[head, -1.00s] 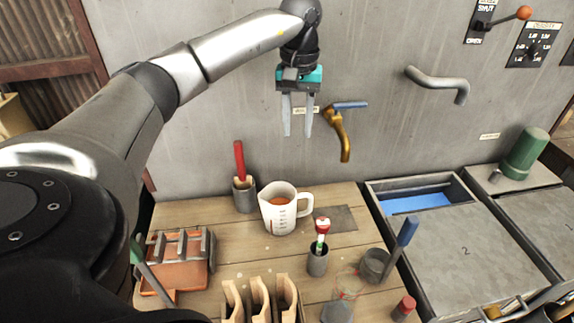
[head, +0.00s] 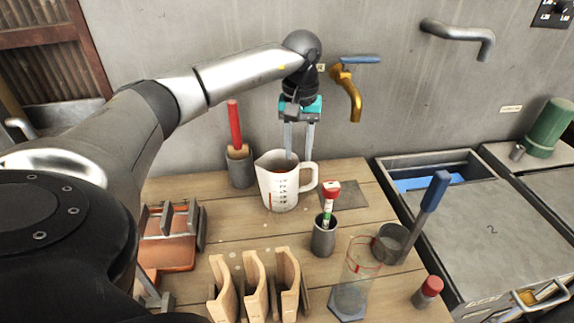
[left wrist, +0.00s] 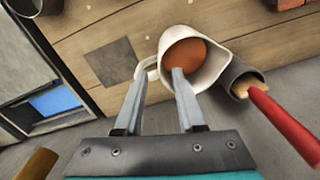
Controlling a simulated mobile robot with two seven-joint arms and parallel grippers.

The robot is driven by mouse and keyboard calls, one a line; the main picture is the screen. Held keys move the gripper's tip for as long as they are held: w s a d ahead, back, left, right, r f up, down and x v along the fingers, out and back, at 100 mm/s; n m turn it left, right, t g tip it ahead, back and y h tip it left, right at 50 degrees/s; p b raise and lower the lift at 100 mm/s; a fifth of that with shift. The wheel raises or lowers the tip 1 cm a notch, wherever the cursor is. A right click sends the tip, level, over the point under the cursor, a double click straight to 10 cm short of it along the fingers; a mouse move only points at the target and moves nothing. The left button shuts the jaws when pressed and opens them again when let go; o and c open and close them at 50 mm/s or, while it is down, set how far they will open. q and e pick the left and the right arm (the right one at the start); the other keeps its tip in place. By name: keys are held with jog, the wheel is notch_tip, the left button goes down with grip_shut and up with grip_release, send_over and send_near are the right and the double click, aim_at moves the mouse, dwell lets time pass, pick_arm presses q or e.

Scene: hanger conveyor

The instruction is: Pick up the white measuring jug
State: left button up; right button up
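The white measuring jug (head: 281,187) stands upright on the wooden bench, with its handle to the right and dark markings on its side. In the left wrist view the jug (left wrist: 215,62) holds orange-brown contents. My left gripper (head: 298,157) points down at the jug's handle side, fingers apart with nothing gripped. In the left wrist view one finger of the left gripper (left wrist: 159,78) is over the jug's opening and the other is outside by the handle. I cannot tell whether either finger touches the jug. My right gripper is not in view.
A grey cup with a red-handled tool (head: 236,130) stands left of the jug. A grey holder with a red-capped tube (head: 324,236) is in front, right. A glass cylinder (head: 352,285) and wooden rack (head: 253,285) are nearer. A brass tap (head: 350,90) projects from the wall behind.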

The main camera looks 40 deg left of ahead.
aim_at(297, 179)
pick_arm(q)
notch_tip(297, 179, down, 9)
jog(key=shift+s+r+b, duration=0.1)
jog(key=shift+b, duration=0.35)
jog(key=shift+c, duration=0.2)
grip_shut()
jog(key=shift+r, duration=0.1)
dwell(1.1)
